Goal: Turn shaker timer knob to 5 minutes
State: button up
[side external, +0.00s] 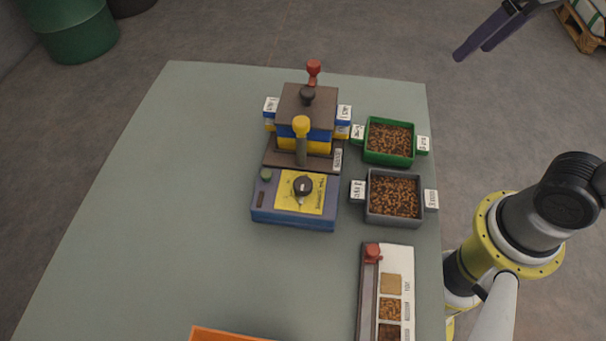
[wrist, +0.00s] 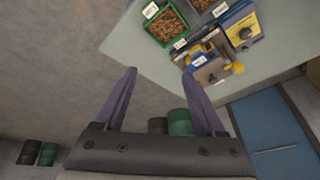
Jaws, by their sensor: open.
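The shaker timer knob (side external: 303,186) is a dark round knob on a yellow dial plate (side external: 284,200), on top of a blue box (side external: 293,221) at the middle of the table. The numbers on the dial are too small to read. In the wrist view the knob (wrist: 246,33) shows near the top right on its yellow plate. My gripper (side external: 467,50) has two purple fingers and shows at the top right of the side view, out beyond the table's right edge. In the wrist view the gripper (wrist: 172,88) is open and empty, apart from the knob.
Behind the box stands a blue and yellow sieve stack (side external: 310,107) with a yellow-topped lever (side external: 302,126) and a red knob (side external: 314,68). Green (side external: 369,158) and grey (side external: 373,219) bins of pellets sit right of it. A sample board (side external: 398,262) lies in front. The table's left side is clear.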

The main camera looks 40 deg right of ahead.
jog(key=w+a+r+n+g, duration=0.1)
jog(key=w+a, duration=0.4)
jog(key=n+g, duration=0.4)
jog(key=n, duration=0.1)
send_over(303, 183)
notch_tip(303, 183, down, 8)
jog(key=shift+h, duration=0.3)
notch_tip(303, 183, down, 14)
jog(key=shift+r, duration=0.25)
jog(key=shift+m, duration=0.3)
grip_shut()
